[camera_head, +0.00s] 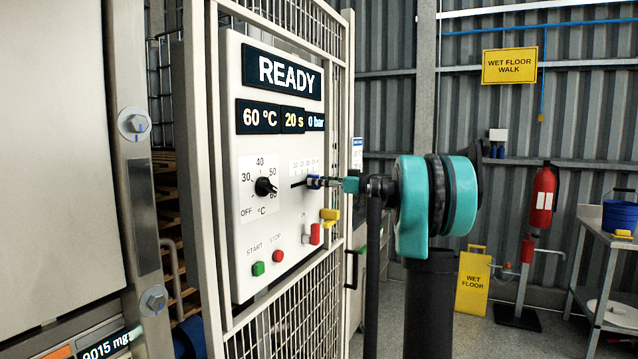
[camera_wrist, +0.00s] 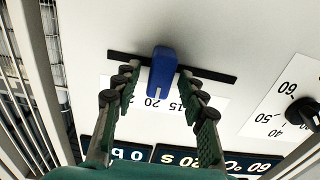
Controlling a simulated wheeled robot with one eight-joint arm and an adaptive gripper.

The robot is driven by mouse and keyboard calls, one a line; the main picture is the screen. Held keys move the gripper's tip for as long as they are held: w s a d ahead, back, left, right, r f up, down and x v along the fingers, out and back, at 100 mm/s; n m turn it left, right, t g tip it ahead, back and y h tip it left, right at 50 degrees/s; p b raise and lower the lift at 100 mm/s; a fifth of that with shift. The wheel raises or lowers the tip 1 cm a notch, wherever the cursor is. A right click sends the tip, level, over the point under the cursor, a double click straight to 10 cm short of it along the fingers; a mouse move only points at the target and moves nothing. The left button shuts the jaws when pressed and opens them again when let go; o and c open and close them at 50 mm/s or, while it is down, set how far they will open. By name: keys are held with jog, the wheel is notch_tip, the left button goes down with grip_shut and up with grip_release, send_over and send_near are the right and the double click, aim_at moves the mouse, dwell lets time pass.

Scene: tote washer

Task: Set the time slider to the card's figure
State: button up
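The time slider's blue knob (camera_wrist: 162,72) sits in a dark slot (camera_wrist: 220,76) on the white control panel; it also shows in the head view (camera_head: 313,181). Beside its pointer the scale (camera_wrist: 145,118) shows 20 and 15, partly covered. My gripper (camera_wrist: 158,78) is open, with one finger on each side of the knob and a visible gap, at least on the left. In the head view my gripper (camera_head: 335,183) reaches the panel at the slider. A small white and blue sheet (camera_head: 358,153) behind the fence is unreadable.
The panel also has a temperature dial (camera_head: 265,187), a green start button (camera_head: 258,268), a red stop button (camera_head: 278,256), and red (camera_head: 315,234) and yellow (camera_head: 330,215) parts just below my gripper. A wire fence (camera_head: 290,318) surrounds the panel. A yellow floor sign (camera_head: 472,283) stands behind.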

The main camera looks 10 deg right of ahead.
jog(key=v, duration=1.2)
jog(key=s+a+f+m+g+h, duration=0.2)
jog(key=s+a+f, duration=0.3)
jog(key=f, duration=0.4)
jog(key=s+a+f+m+g+h, duration=0.1)
jog(key=s+a+f+m+h, duration=0.1)
jog(key=s+a+f, duration=0.5)
jog(key=s+a+f+m+g+h, duration=0.1)
jog(key=s+f+m+g+h, duration=0.3)
jog(key=f, duration=0.7)
jog(key=s+d+f+m+h, duration=0.1)
jog(key=s+d+f+h, duration=0.1)
jog(key=s+f, duration=0.7)
jog(key=s+d+f+m+h, duration=0.1)
jog(key=s+d+f+h, duration=0.2)
jog(key=s+f, duration=0.7)
jog(key=s+h, duration=0.1)
jog(key=s, duration=0.2)
jog(key=shift+m+t+h, duration=0.3)
jog(key=shift+m, duration=0.1)
